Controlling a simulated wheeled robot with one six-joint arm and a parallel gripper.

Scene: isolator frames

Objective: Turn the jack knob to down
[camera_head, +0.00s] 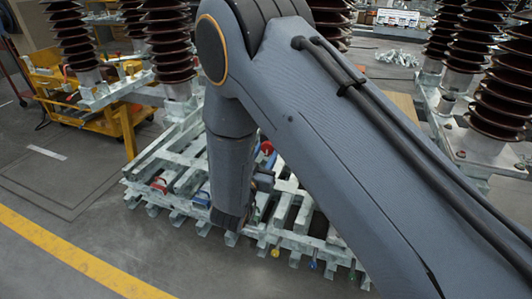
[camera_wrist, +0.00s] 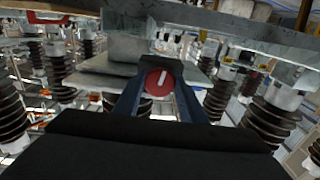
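A round red knob (camera_wrist: 158,82) with a white pointer mark shows in the middle of the wrist view. The mark stands nearly upright, with its top leaning slightly right. My gripper (camera_wrist: 160,78) is open, with one blue-grey finger on each side of the knob. I cannot tell whether either finger touches it. The knob seems to sit under a grey metal block and plate. In the head view my arm blocks much of the middle, and I cannot make out this knob or the fingertips with certainty.
A galvanized slatted frame (camera_head: 165,165) lies under my arm in the head view. Brown ribbed insulators (camera_head: 500,95) stand behind it on both sides. A yellow cart (camera_head: 85,95) is at the left. The floor at the front left is clear, with a yellow line (camera_head: 75,255).

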